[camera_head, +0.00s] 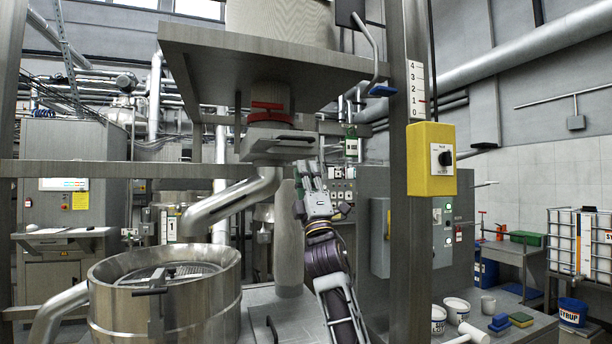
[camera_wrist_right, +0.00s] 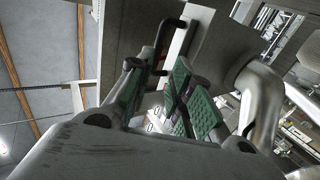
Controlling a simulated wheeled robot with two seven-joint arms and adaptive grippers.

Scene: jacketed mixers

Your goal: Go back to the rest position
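My right gripper (camera_head: 309,172) is raised in the middle of the head view, its arm coming up from below. It is just below and to the right of the hopper outlet (camera_head: 278,146). In the right wrist view the two green-padded fingers (camera_wrist_right: 158,92) stand apart with a gap between them, and I see nothing held. A dark handle (camera_wrist_right: 166,45) shows beyond the fingertips; whether they touch it I cannot tell. My left gripper is not in view.
A red clamp (camera_head: 268,112) sits above the outlet, under a steel platform (camera_head: 270,62). A bent pipe (camera_head: 232,201) leads down toward a round steel vessel (camera_head: 165,310) at left. An upright post with a yellow switch box (camera_head: 431,175) stands right of my arm.

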